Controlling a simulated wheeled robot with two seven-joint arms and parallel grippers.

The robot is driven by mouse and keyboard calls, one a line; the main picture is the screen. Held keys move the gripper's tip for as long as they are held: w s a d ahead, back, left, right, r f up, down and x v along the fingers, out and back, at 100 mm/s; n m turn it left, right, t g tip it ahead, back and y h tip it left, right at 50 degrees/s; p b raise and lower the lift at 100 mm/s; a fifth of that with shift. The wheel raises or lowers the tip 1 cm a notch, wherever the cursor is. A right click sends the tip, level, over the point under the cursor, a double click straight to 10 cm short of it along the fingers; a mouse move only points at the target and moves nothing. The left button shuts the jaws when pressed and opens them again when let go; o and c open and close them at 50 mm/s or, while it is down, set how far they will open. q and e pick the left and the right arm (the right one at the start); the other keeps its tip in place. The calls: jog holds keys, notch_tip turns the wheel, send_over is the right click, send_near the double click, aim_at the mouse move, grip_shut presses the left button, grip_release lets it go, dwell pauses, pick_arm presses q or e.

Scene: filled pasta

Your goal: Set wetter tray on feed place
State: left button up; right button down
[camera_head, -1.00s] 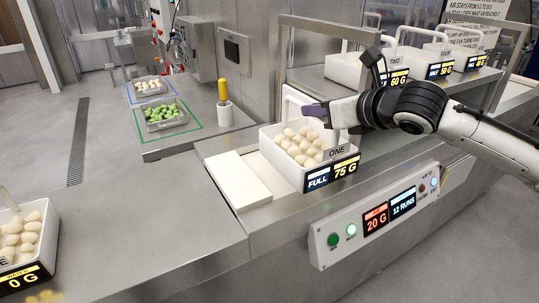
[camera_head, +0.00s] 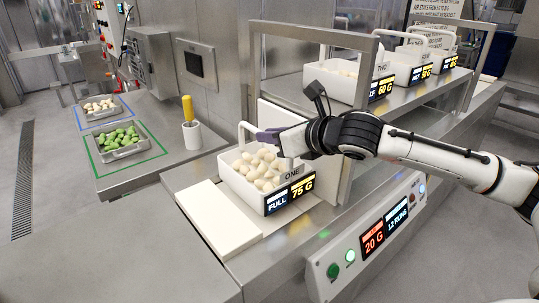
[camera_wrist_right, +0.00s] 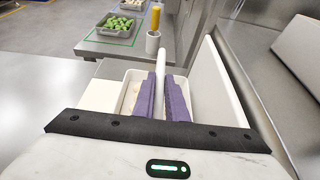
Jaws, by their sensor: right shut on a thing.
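A white tray marked ONE (camera_head: 249,197), full of pale filled pasta, is at the counter beside a flat white slab; its display reads FULL 75 G. My right gripper (camera_head: 270,139) is shut on the tray's upright white handle. In the right wrist view its purple fingers (camera_wrist_right: 163,98) close on the handle bar, with the tray (camera_wrist_right: 132,76) below. I cannot tell whether the tray's base touches the surface. A small metal tray of green pasta (camera_head: 120,154) lies in a green outline, and one of pale pasta (camera_head: 104,117) lies in a blue outline. My left gripper is out of view.
The white slab (camera_head: 218,220) lies left of tray ONE. A yellow-handled tool stands in a white cup (camera_head: 191,138). Several white trays, including TWO (camera_head: 335,86), stand on the rear shelf. A control panel (camera_head: 370,238) reads 20 G, 12 RUNS. The front left counter is bare.

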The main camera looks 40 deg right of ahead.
notch_tip(320, 180, down, 3)
jog(key=shift+f+b, duration=0.2)
jog(key=shift+b, duration=0.25)
jog(key=c, duration=1.8)
grip_release()
jog(key=shift+f, duration=0.1)
jog(key=shift+o, duration=0.2)
